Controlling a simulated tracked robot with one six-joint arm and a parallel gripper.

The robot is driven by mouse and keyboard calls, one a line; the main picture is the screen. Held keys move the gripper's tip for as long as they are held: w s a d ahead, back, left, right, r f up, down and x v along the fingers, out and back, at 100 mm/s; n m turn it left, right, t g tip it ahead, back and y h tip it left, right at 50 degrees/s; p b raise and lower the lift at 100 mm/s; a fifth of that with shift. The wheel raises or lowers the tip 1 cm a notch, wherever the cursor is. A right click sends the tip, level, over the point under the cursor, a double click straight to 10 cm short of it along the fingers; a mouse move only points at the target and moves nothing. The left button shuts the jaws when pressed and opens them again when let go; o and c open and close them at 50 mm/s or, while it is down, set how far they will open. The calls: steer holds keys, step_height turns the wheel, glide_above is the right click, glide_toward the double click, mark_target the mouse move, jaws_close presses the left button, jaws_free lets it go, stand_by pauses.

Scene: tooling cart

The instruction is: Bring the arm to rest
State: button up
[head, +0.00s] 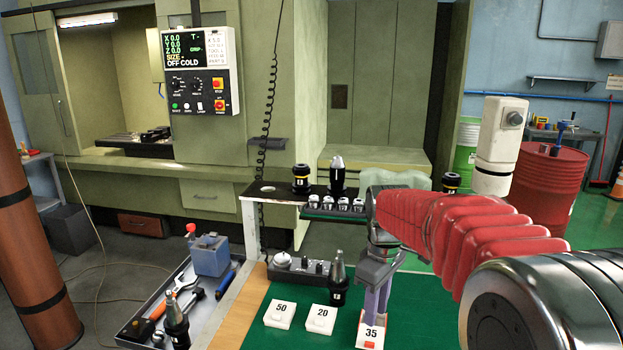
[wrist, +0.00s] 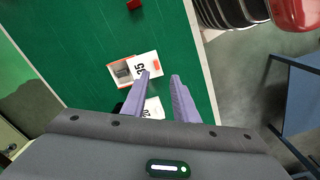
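My gripper (head: 377,306) hangs pointing down at the end of my red arm, over the green mat (head: 262,333) of the cart. Its two purple fingers are apart with nothing held between them, as the wrist view (wrist: 160,77) also shows. In the head view the fingers overlap the top of a white block marked 35 (head: 370,333); whether they touch it I cannot tell. In the wrist view the 35 block (wrist: 144,66) lies beyond the left fingertip. Another white numbered block (wrist: 153,108) shows partly between the fingers.
White blocks marked 50 (head: 279,314) and 20 (head: 320,319) lie left of the gripper. A tool holder (head: 339,280) stands close behind them. A tool tray (head: 205,312) is at left.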

steer(key=s+r+m+t, duration=0.1)
steer(key=s+m, duration=0.2)
steer(key=s, duration=0.5)
steer(key=s+d+r+m+t, duration=0.1)
steer(key=s+m+t, duration=0.1)
steer(key=s, duration=0.6)
steer(key=s+r+m+t, duration=0.1)
steer(key=s+m, duration=0.3)
steer(key=s, duration=0.4)
steer(key=shift+s+d+r+m+t, duration=0.25)
steer(key=shift+r+m+t, duration=0.05)
steer(key=shift+t, duration=0.4)
steer(key=shift+o, duration=0.5)
steer(key=shift+s, duration=0.1)
